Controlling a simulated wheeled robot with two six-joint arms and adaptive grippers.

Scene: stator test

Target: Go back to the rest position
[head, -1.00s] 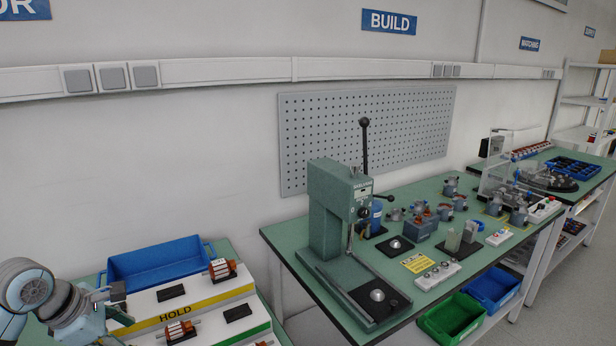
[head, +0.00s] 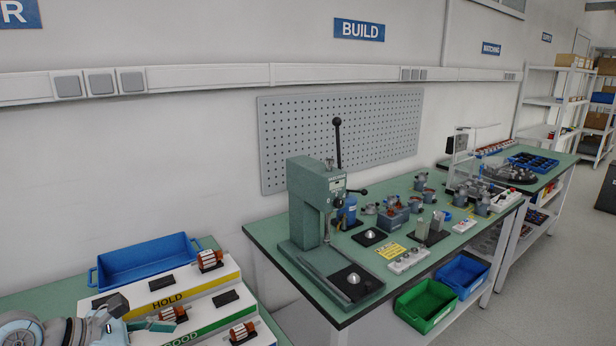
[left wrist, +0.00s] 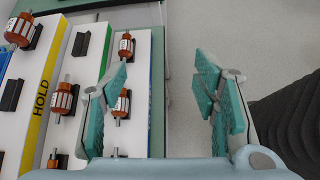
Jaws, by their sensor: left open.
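My left gripper (head: 150,324) is at the bottom left of the head view, in front of the stepped white rack. One finger overlaps the rack's edge in that view, close to a copper-wound part (left wrist: 122,104) that sits on the rack; the other finger is over floor. My right gripper is in neither view.
The rack (head: 190,283) has a yellow HOLD strip (head: 167,301) and several copper-wound parts. A blue bin (head: 147,262) stands behind it. The green press (head: 318,203) stands on the bench (head: 265,235) to the right. Grey floor (head: 490,325) is open at the right.

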